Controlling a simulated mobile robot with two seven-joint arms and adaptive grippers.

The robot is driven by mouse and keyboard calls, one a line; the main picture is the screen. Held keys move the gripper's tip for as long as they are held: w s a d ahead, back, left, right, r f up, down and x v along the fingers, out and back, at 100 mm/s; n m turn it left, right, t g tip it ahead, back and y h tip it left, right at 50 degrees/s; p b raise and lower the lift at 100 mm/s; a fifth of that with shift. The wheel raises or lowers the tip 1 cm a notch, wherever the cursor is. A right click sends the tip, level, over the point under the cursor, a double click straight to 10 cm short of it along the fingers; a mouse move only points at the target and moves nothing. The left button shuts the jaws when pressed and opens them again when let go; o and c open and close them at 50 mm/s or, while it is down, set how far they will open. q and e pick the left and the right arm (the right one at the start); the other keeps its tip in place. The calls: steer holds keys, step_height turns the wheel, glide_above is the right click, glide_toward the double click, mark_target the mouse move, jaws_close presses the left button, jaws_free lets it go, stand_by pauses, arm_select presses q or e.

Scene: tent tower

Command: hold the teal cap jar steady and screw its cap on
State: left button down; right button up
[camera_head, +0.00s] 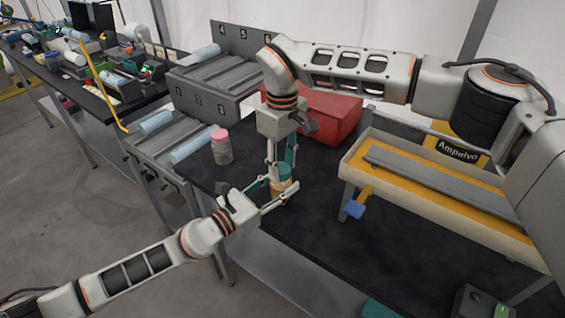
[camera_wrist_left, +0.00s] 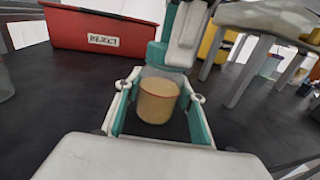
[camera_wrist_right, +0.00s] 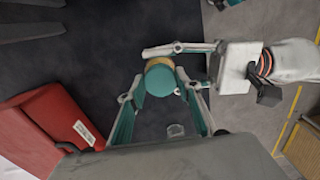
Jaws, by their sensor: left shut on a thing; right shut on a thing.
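The teal cap jar (camera_head: 281,187) stands upright on the black table; the left wrist view shows its clear body with tan contents (camera_wrist_left: 158,101). My left gripper (camera_head: 277,191) is shut around the jar's body from the side. The teal cap (camera_head: 282,170) sits at the top of the jar and also shows in the right wrist view (camera_wrist_right: 160,81). My right gripper (camera_head: 281,164) points down from above and is shut on the cap. The fingers partly hide the seam between cap and jar, so I cannot tell how far it is threaded.
A pink-capped jar (camera_head: 221,148) stands to the left on the black table (camera_head: 320,215). A red REJECT bin (camera_head: 330,113) is behind. Grey roller racks (camera_head: 165,150) are at the left.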

steer(key=shift+s+a+f+m, duration=0.1)
steer(key=shift+s+a+m, duration=0.15)
steer(key=shift+m, duration=0.95)
steer(key=shift+w, duration=0.1)
steer(key=o, duration=0.8)
steer(key=shift+c, duration=0.2)
steer(key=shift+r, duration=2.35)
steer(key=shift+c, duration=0.4)
